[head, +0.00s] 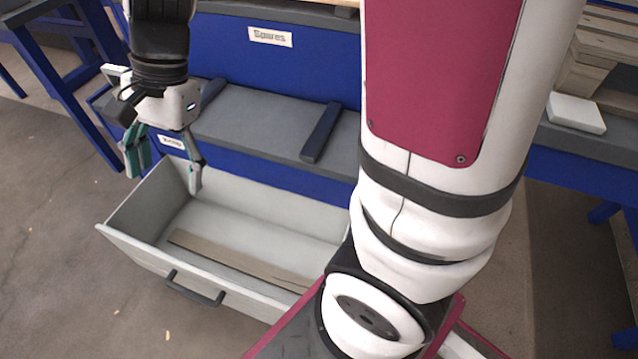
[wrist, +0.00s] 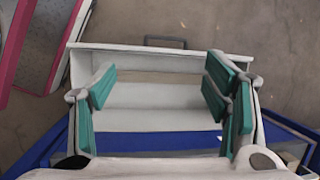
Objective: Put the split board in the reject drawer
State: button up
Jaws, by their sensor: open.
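A flat brown wooden board (head: 235,260) lies on the floor of the open grey drawer (head: 150,258), along its front wall. Its right end is hidden behind my arm in the head view. In the wrist view the board (wrist: 160,77) shows as a tan strip between my fingers. The fingers also show wide open in the wrist view (wrist: 160,100).
A blue bench with a grey top (head: 260,125) stands behind the drawer, with a "Spares" label (head: 270,37) at its back. Dark bars lie on the top. A white block (head: 576,113) and stacked wood (head: 600,60) are at the right. Floor in front is mostly clear.

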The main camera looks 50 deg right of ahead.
jog(key=s+d+r+n+h, duration=0.1)
jog(key=s+d+r+n, duration=0.1)
jog(key=s+n, duration=0.2)
jog(key=s+d+r+n+h, duration=0.1)
jog(key=s+d+r+n, duration=0.1)
jog(key=s, duration=0.9)
jog(key=s+d+r+n+h, duration=0.2)
jog(key=s+d+n, duration=0.2)
jog(key=s+n, duration=0.2)
jog(key=shift+s+d+r, duration=0.25)
jog(key=shift+s+r, duration=0.15)
jog(key=shift+s, duration=0.65)
notch_tip(320, 180, up, 31)
jog(key=t+p, duration=0.4)
jog(key=p, duration=2.5)
jog(key=shift+d, duration=0.25)
jog(key=shift+w, duration=0.1)
